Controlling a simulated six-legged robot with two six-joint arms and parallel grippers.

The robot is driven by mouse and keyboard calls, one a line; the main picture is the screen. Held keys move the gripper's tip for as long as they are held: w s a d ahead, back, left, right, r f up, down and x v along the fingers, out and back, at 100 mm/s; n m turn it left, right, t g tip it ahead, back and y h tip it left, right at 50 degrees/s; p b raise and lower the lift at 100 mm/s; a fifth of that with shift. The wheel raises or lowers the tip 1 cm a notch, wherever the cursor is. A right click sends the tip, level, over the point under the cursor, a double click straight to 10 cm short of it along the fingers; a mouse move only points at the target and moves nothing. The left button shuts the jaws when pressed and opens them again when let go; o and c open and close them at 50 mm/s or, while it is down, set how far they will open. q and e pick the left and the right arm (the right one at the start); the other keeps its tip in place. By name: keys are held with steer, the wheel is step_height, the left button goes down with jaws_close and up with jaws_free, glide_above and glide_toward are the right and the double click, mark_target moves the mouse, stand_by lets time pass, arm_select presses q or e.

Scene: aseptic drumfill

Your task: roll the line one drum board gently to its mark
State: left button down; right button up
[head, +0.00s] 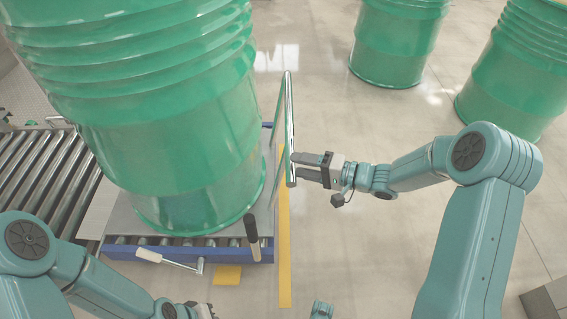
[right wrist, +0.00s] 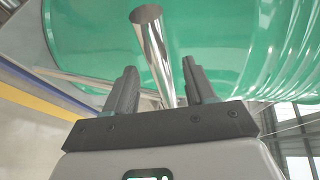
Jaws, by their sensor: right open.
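A large green drum (head: 170,130) stands upright on a grey board (head: 121,222) over rollers in a blue frame (head: 125,251). A chrome bar (head: 289,115) with thinner rods stands at the board's right side. My right gripper (head: 298,168) is open at the near end of this bar. In the right wrist view the chrome bar (right wrist: 152,38) runs between the two dark fingers, with the green drum behind it. Whether the fingers touch it I cannot tell. My left gripper (head: 205,311) is cut off at the bottom edge, its jaws not readable.
A roller conveyor (head: 45,170) lies at the left. A black-gripped lever (head: 252,229) and a white-gripped lever (head: 165,257) stick out of the frame's front. A yellow floor stripe (head: 285,255) and patch (head: 227,275) lie nearby. Two green drums (head: 395,40) (head: 515,75) stand behind. Floor between is clear.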

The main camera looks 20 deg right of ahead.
steer(key=shift+b+x, duration=0.8)
steer(key=shift+x, duration=2.05)
jaws_close()
